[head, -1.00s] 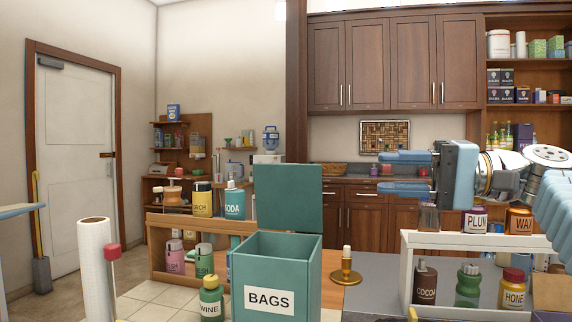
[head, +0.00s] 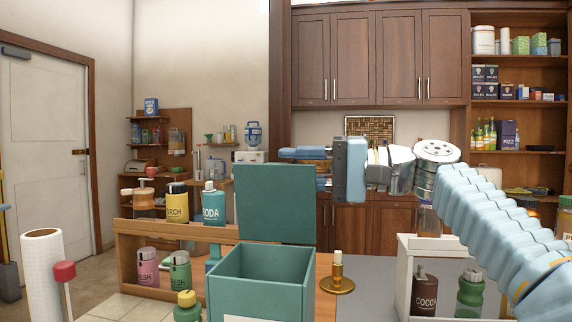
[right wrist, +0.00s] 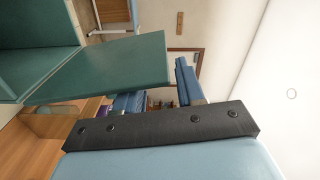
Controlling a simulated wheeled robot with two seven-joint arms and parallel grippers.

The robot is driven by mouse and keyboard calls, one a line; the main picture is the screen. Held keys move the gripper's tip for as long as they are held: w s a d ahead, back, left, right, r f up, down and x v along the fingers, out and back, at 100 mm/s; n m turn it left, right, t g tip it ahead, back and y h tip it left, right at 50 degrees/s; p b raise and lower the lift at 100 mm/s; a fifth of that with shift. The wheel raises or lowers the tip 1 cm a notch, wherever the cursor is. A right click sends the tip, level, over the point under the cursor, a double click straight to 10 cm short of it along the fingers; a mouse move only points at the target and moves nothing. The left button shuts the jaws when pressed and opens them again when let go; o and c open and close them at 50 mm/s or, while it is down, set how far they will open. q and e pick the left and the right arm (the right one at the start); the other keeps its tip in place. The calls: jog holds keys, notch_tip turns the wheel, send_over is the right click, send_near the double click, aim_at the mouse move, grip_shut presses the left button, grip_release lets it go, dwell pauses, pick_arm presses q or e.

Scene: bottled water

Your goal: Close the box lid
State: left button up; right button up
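The teal box (head: 262,285) stands open in the lower middle of the head view. Its lid (head: 275,203) stands up at the back edge, leaning back a little. The label on the box front is mostly cut off. The lid (right wrist: 115,75) and part of the box (right wrist: 40,50) also show in the right wrist view. My right gripper (head: 285,153) is level, above the right part of the lid's top edge, fingers pointing left. It holds nothing, and its fingers appear apart. I see no contact with the lid. My left gripper is not in view.
A brass candle holder (head: 337,276) stands right of the box. A white shelf (head: 403,276) with bottles is farther right, under my right arm. A wooden shelf (head: 130,248) with bottles is behind left. A paper roll (head: 43,275) stands at the left.

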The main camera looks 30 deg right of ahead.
jog(key=shift+x, duration=1)
jog(key=shift+c, duration=0.4)
grip_shut()
